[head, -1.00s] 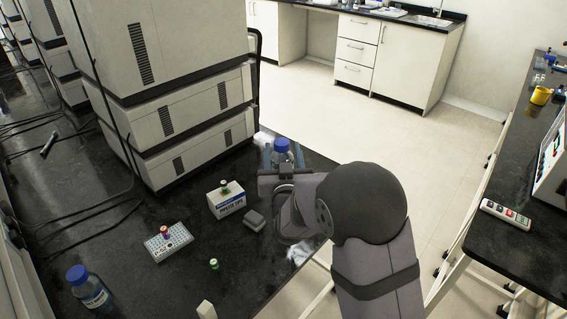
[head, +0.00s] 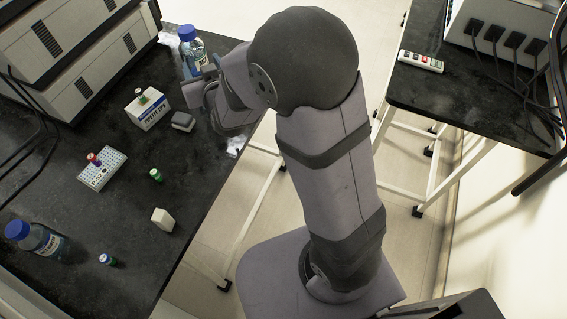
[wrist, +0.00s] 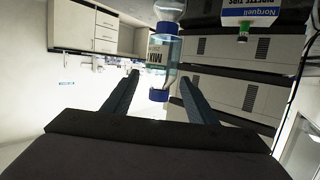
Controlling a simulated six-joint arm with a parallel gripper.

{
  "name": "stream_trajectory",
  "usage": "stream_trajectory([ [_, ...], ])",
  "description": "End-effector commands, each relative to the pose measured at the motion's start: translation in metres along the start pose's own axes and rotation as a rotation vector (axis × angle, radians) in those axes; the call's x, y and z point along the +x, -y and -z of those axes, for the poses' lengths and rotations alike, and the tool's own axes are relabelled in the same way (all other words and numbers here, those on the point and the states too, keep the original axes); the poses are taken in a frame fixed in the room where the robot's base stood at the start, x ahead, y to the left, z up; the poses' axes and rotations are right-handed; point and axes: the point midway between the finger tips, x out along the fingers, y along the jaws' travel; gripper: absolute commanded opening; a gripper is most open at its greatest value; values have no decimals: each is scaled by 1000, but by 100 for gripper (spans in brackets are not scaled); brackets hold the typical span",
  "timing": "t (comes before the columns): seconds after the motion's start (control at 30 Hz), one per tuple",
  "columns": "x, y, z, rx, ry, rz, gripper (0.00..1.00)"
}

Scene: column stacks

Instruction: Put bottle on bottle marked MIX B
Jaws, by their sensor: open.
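A clear bottle with a blue cap (head: 187,32) stands at the bench's far edge, partly behind my gripper (head: 201,66). The wrist view is upside down. There, the bottle with a MIX label (wrist: 165,50) shows between my fingers; the letter after MIX is too small to read. A second blue cap and clear bottle (wrist: 171,8) meet its base, so it appears to stand on another bottle. My gripper (wrist: 159,76) is open, one finger on each side, with gaps visible. Another blue-capped bottle (head: 45,243) with a dark label stands at the bench's near left.
A pipette-tip box (head: 150,112) with a green-capped vial on it, a small grey box (head: 183,121), a tube rack (head: 102,170), loose vials (head: 156,175) and a white block (head: 162,218) are on the bench. Grey instruments (head: 70,50) stand behind.

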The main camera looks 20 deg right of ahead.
Motion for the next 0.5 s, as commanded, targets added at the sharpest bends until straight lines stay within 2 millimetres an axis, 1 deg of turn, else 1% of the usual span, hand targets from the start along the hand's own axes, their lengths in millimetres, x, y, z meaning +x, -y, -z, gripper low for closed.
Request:
stream_trajectory([
  [0.07, -10, -8, -22, 5, 125, 13, 52],
  [0.1, -18, -12, -36, 6, 196, 21, 52],
  [0.17, -32, -18, -58, 9, 307, 30, 52],
  [0.2, -43, -22, -72, 10, 381, 33, 52],
  [0.27, -62, -29, -93, 12, 494, 36, 52],
  [0.3, -77, -34, -106, 12, 569, 37, 52],
  [0.37, -102, -42, -125, 12, 682, 34, 52],
  [0.4, -119, -47, -136, 14, 755, 30, 52],
  [0.47, -146, -55, -152, 16, 860, 22, 52],
  [0.5, -163, -60, -161, 16, 927, 15, 52],
])
